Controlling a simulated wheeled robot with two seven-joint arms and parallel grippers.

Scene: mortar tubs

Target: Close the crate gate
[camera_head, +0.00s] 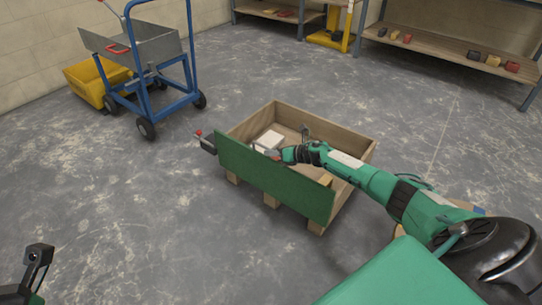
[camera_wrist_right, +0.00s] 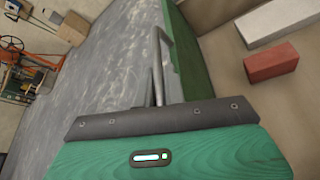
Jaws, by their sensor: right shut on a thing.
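The wooden crate (camera_head: 352,143) stands on pallet blocks on the floor, in the middle of the head view. Its green gate (camera_head: 275,182) stands upright along the near side; I cannot tell whether it sits flush.
A white block (camera_head: 268,140) and a red block (camera_wrist_right: 271,63) lie inside the crate. A dark fitting with a red tip (camera_head: 206,141) is at the gate's left end. A blue trolley (camera_head: 160,85) and yellow tub (camera_head: 88,83) stand behind left. The floor left is clear.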

